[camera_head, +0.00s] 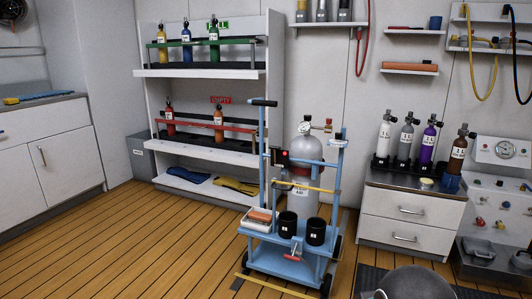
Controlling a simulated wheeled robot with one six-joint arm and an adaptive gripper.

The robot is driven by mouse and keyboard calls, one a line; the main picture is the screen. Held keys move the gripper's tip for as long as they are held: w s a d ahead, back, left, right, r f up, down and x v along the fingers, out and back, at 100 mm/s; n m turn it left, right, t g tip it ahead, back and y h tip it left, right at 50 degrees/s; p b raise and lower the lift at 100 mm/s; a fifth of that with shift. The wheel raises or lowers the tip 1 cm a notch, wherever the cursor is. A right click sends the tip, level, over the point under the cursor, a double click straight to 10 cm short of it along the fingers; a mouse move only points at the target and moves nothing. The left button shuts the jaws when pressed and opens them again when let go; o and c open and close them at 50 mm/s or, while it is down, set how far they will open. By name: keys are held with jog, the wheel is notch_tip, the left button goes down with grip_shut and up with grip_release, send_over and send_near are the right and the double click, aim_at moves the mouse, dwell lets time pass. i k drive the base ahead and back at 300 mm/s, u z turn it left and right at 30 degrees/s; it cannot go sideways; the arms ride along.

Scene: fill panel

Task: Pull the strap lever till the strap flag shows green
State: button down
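A blue cart (282,262) stands on the wooden floor in the middle of the view, with a large grey cylinder (306,147) upright on it. A blue strap or band (312,162) crosses the cylinder. At its left end is a small dark fitting (275,157), possibly the strap lever; it is too small to tell its position. A small red patch (285,153) beside it may be the strap flag; I see no green there. My gripper is not in view.
The cart carries a white tray (257,222) and two black cups (288,224). A red pedal-like part (293,255) is low on its front. A bottle rack (205,157) stands behind left, a drawer cabinet (408,215) to the right. Floor is clear at front left.

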aim_at(274, 148)
jog(key=u, duration=0.4)
jog(key=k, duration=0.55)
jog(key=u, duration=1)
jog(key=i, duration=0.8)
jog(key=z, duration=0.75)
jog(key=i, duration=0.7)
jog(key=z, duration=0.8)
